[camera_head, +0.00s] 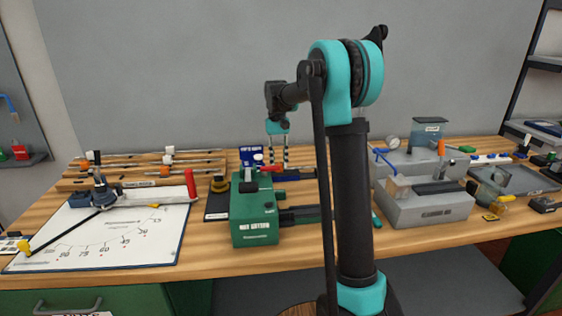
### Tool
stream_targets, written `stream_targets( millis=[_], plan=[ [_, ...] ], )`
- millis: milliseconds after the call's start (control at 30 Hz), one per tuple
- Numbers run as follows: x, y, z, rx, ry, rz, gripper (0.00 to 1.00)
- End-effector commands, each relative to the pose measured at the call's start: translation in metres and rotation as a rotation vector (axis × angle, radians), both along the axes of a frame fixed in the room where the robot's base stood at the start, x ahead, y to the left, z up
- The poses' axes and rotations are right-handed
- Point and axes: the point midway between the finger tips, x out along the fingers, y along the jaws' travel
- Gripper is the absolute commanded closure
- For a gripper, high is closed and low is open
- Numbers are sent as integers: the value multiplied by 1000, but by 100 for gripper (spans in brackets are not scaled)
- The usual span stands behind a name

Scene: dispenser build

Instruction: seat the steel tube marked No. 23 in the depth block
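My gripper (278,158) hangs over the back middle of the bench, pointing down. Its two fingers stand apart, and I see nothing between them. Several thin steel tubes (200,163) lie on a wooden rack (75,185) at the back left, left of my gripper. Their markings are too small to read, so I cannot tell which is No. 23. A small blue block (250,155) with a white label stands just left of my gripper, behind the green machine. Its label is not clearly readable, so I cannot tell whether it is the depth block.
A green machine (255,222) stands at the front middle. A white chart board (110,238) with a bending tool (105,195) lies front left. A grey box (430,208), a tank (428,135) and a tray (510,180) fill the right. My arm hides part of the middle.

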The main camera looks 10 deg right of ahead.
Motion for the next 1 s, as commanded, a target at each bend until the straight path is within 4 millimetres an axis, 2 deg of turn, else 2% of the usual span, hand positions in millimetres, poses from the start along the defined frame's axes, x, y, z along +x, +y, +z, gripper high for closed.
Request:
stream_targets(
  millis=[533, 567, 700, 733, 967, 1000],
  plan=[
    [0, 16, 0, 1, 0, 2, 100],
    [0, 15, 0, 0, 0, 1, 71],
    [0, 15, 0, 0, 0, 1, 54],
    [0, 15, 0, 0, 0, 1, 51],
    [0, 15, 0, 1, 0, 1, 52],
    [0, 15, 0, 1, 0, 1, 47]
  ],
)
